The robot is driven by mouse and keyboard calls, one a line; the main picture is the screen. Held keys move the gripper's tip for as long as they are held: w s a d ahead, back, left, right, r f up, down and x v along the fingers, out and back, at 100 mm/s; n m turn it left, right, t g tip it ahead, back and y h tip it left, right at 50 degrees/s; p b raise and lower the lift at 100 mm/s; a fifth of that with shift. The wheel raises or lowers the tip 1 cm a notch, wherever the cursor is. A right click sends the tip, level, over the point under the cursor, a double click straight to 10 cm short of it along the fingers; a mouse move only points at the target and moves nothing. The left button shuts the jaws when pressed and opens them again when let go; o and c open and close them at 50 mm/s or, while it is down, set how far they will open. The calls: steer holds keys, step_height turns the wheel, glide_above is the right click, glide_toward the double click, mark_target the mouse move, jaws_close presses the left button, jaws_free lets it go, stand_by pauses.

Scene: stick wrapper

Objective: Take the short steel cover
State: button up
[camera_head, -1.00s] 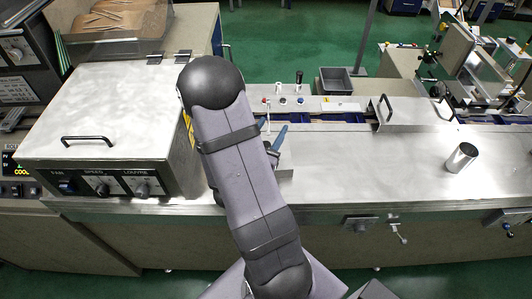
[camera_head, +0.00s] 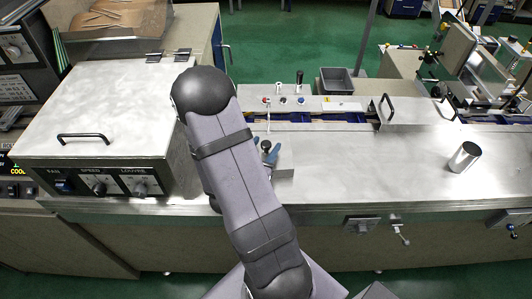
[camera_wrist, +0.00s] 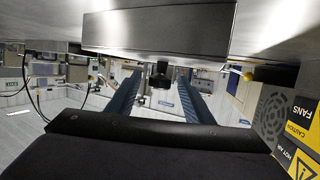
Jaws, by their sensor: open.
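A short steel cover (camera_head: 284,174) shows beside my arm in the head view, mostly hidden behind it. In the wrist view the cover (camera_wrist: 155,32) is a wide steel box across the top, with a black knob (camera_wrist: 160,77) on it. My gripper (camera_head: 267,152) has blue fingers and is open over the cover. In the wrist view my gripper's fingers (camera_wrist: 161,78) stand on either side of the knob, apart from each other. I cannot tell whether they touch it. A longer steel cover with two black handles (camera_head: 415,114) sits farther right.
A large steel-topped box (camera_head: 100,105) with a black handle stands left of my arm. A steel cup (camera_head: 464,157) stands on the right of the counter (camera_head: 360,165). A control panel with knobs (camera_head: 310,104) and a grey bin (camera_head: 337,80) lie behind. The counter's middle is clear.

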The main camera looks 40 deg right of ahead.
mark_target(270, 138)
steer(key=x, duration=0.1)
steer(key=p+x, duration=0.2)
steer(key=shift+w+d+r, duration=0.1)
steer(key=shift+d+r, duration=0.1)
steer(key=shift+d, duration=0.25)
steer(key=shift+w+d+f+p, duration=0.25)
steer(key=shift+d+f+p, duration=0.05)
steer(key=shift+d, duration=0.2)
jaws_close()
steer(key=shift+r, duration=0.1)
